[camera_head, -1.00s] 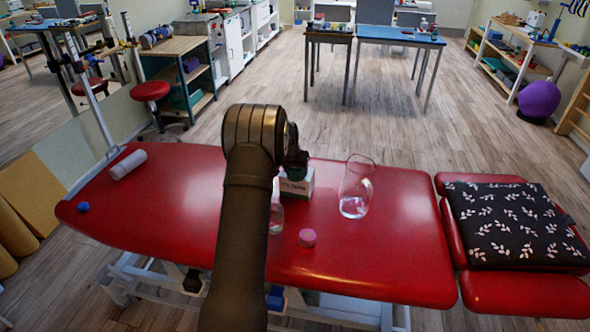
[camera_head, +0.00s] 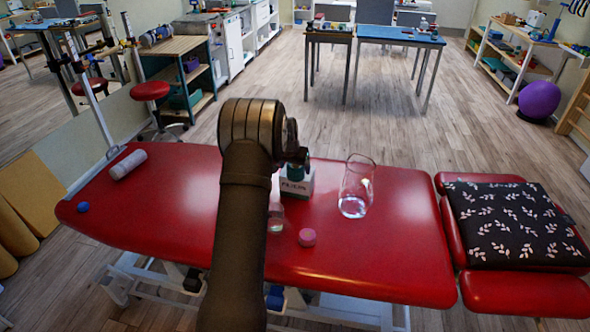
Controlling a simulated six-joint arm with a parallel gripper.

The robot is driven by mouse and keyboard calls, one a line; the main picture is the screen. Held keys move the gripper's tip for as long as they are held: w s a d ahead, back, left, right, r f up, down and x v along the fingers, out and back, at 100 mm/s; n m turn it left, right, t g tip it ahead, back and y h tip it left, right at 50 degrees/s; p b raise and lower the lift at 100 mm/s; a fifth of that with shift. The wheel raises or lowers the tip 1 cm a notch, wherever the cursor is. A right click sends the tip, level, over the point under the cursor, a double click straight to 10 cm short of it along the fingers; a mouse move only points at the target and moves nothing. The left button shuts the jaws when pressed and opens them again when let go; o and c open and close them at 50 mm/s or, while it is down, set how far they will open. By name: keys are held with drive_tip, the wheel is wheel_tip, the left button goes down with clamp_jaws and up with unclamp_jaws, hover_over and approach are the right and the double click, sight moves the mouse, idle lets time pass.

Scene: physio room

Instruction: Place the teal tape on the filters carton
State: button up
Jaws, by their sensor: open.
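My gripper (camera_head: 299,156) is a small dark shape just above the carton, right of my arm's wrist. It is open; its fingertips are largely hidden, and I see nothing held between them.
A tall clear glass vessel (camera_head: 356,188) stands right of the carton. Another clear glass (camera_head: 276,216) stands close by my arm. The table's right part is clear.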

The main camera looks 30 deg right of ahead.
drive_tip(key=v, duration=1)
drive_tip(key=x, duration=1.2)
drive_tip(key=shift+d+f, duration=0.1)
drive_tip(key=shift+f, duration=0.15)
wheel_tip(320, 180, up, 2)
drive_tip(key=shift+r, duration=0.6)
